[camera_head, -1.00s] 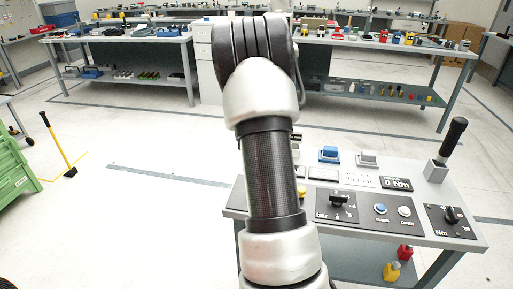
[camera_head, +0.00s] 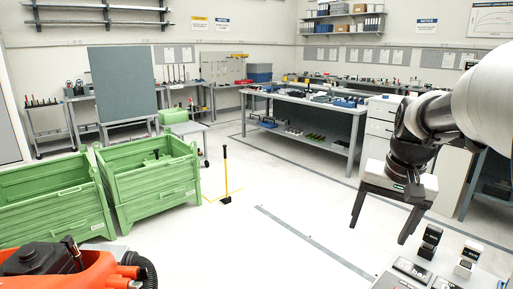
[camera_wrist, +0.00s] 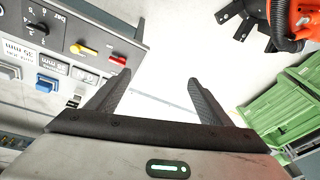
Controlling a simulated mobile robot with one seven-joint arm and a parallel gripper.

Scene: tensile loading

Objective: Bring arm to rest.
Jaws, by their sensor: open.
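My gripper (camera_head: 381,222) hangs at the right of the head view with its two dark fingers spread and pointing down. It is above the floor, just left of the control table (camera_head: 385,280), and holds nothing. In the wrist view my gripper (camera_wrist: 158,85) shows both fingers apart with pale floor between them. The control table's panel (camera_wrist: 85,35) lies to the left of the fingers in that view, with a yellow and a red switch near its edge.
Two green crates (camera_head: 158,192) (camera_head: 50,212) stand at left. An orange machine (camera_head: 50,265) with a black hose is at the lower left. A yellow-handled tool (camera_head: 225,180) stands upright on the floor. A workbench (camera_head: 310,104) is behind. Open floor lies in the middle.

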